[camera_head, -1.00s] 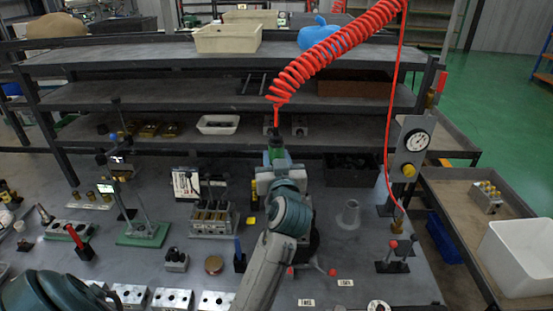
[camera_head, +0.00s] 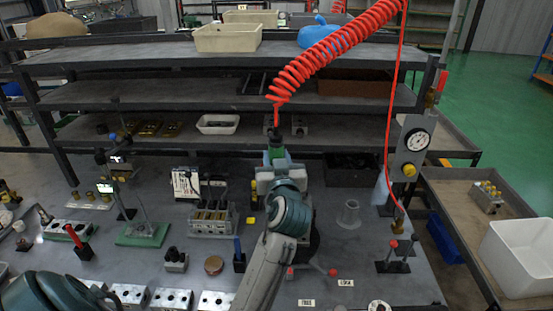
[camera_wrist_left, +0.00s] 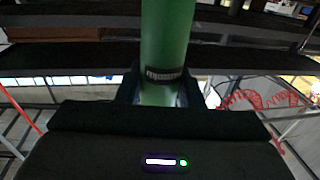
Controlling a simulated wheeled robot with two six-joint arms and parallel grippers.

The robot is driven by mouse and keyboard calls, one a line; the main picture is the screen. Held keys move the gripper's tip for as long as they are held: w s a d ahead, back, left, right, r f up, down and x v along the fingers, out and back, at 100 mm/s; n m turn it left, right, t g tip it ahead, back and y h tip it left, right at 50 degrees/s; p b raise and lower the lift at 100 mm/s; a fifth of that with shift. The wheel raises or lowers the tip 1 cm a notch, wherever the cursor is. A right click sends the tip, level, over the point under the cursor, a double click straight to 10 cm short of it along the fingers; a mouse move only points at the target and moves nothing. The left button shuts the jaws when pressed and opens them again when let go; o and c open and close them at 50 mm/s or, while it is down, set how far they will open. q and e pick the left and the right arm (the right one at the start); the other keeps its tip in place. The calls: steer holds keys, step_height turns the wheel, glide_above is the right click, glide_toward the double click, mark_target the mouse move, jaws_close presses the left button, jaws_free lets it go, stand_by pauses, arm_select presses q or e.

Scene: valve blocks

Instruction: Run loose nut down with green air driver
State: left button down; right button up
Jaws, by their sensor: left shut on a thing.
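My left gripper (camera_head: 277,171) is shut on the green air driver (camera_head: 275,154) near the middle of the head view. In the left wrist view the driver's green body (camera_wrist_left: 168,35) stands upright between the jaws, with a dark ribbed band. A red coiled hose (camera_head: 330,55) comes down from above to the driver's top. The driver's lower end is hidden behind my gripper and arm. A valve block with brass-coloured parts (camera_head: 212,220) stands left of the gripper. I cannot tell which nut is loose. My right gripper is not in view.
A shelf rack (camera_head: 150,95) with trays stands behind the bench. A pressure gauge (camera_head: 417,140) on a post is at right. Silver blocks (camera_head: 172,298) line the front edge. A clear cone (camera_head: 348,214) stands further right.

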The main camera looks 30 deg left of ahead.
mark_target(276, 132)
arm_select(q)
steer(key=shift+f+b, duration=0.3)
steer(key=shift+b, duration=0.25)
stand_by(1.0)
steer(key=shift+f, duration=0.2)
stand_by(1.9)
steer(key=shift+r, duration=0.1)
stand_by(0.4)
steer(key=shift+r, duration=0.55)
step_height(276, 132, up, 8)
steer(key=p, duration=0.5)
steer(key=shift+f+p, duration=0.25)
steer(key=shift+p, duration=0.15)
steer(key=shift+f, duration=0.15)
